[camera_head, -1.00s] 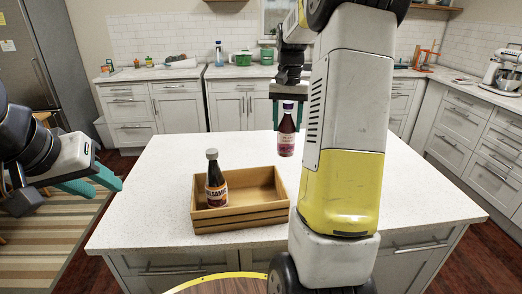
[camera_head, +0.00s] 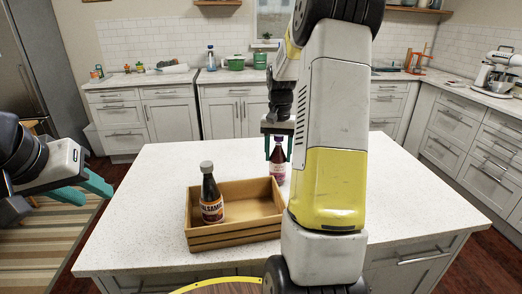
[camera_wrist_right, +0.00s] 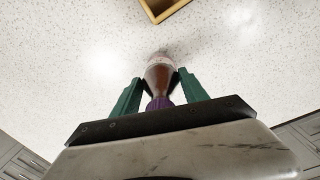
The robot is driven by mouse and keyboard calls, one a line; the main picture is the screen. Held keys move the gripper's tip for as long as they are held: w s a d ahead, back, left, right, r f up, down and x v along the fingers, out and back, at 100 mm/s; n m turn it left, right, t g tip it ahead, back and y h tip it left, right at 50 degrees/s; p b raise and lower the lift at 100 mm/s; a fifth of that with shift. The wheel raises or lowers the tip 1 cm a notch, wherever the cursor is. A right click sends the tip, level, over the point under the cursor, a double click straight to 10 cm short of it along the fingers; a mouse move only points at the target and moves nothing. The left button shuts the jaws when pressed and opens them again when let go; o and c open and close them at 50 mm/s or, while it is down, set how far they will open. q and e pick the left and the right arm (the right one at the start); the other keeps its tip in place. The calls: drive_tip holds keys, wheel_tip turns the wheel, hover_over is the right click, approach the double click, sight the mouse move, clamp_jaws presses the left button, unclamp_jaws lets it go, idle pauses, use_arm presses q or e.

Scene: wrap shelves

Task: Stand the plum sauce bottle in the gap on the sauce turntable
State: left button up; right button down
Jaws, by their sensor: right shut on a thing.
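The plum sauce bottle (camera_head: 279,172), dark with a purple cap and a pale-and-purple label, is upright behind the right end of the wooden crate. My right gripper (camera_head: 278,157) is shut on its neck from above. In the right wrist view the bottle (camera_wrist_right: 159,76) sits between the green fingers, its base towards the white counter; I cannot tell whether it touches. My left gripper (camera_head: 84,190) is open and empty at the left, beside the island. A round wooden surface with a yellow rim (camera_head: 205,284), perhaps the sauce turntable, is cut off at the bottom edge; its gap is not visible.
The wooden crate (camera_head: 235,234) stands on the white island (camera_head: 145,215) and holds a balsamic bottle (camera_head: 211,194) at its left. My right arm hides part of the island. The island's left side is clear.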

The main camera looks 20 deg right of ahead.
drive_tip(key=shift+f, duration=0.15)
drive_tip(key=c, duration=0.9)
unclamp_jaws()
drive_tip(key=o, duration=0.3)
